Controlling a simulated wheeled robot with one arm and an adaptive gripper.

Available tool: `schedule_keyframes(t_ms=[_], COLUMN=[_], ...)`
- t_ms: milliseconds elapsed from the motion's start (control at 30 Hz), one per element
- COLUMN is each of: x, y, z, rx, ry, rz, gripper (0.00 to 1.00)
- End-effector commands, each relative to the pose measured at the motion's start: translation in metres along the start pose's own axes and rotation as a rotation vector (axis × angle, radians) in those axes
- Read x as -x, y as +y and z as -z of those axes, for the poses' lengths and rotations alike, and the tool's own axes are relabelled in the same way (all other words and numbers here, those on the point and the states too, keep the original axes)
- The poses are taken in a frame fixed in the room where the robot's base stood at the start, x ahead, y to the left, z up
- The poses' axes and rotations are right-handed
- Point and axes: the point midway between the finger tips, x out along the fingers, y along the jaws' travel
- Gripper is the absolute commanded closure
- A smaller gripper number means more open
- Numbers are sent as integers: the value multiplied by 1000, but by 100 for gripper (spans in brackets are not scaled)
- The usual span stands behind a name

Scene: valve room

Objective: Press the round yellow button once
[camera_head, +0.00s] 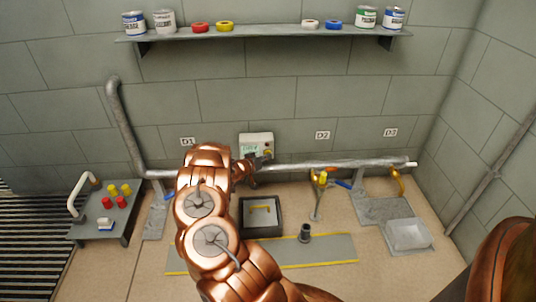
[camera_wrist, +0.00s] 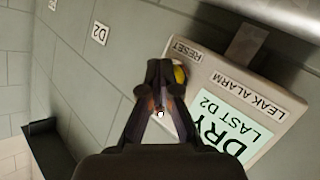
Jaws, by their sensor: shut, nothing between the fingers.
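The round yellow button (camera_wrist: 179,74) shows in the wrist view just beneath the RESET label on a pale alarm box, partly hidden behind my fingertips. My gripper (camera_wrist: 165,68) is shut and empty, its tips overlapping the button's left side in the picture. I cannot tell whether they touch it. In the head view my gripper (camera_head: 264,160) is at the lower right of the wall-mounted alarm box (camera_head: 256,138), beside the small yellow button (camera_head: 267,152). The box's screen (camera_wrist: 238,122) reads "DRY LAST D2".
A grey pipe (camera_head: 330,164) runs along the wall just below the box. A shelf (camera_head: 270,33) with cans is above.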

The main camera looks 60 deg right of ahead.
Motion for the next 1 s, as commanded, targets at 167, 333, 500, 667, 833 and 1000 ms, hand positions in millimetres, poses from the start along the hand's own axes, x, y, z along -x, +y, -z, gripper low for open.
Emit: schedule_keyframes(t_ms=[167, 333, 500, 667, 833, 1000], x=[6, 11, 11, 11, 18, 28], y=[4, 8, 8, 8, 13, 20], z=[-2, -6, -7, -7, -10, -18], rx=[2, 0, -1, 0, 0, 2], ry=[-1, 0, 1, 1, -2, -4], rz=[0, -1, -1, 0, 0, 2], gripper=[100, 100, 100, 100, 100, 100])
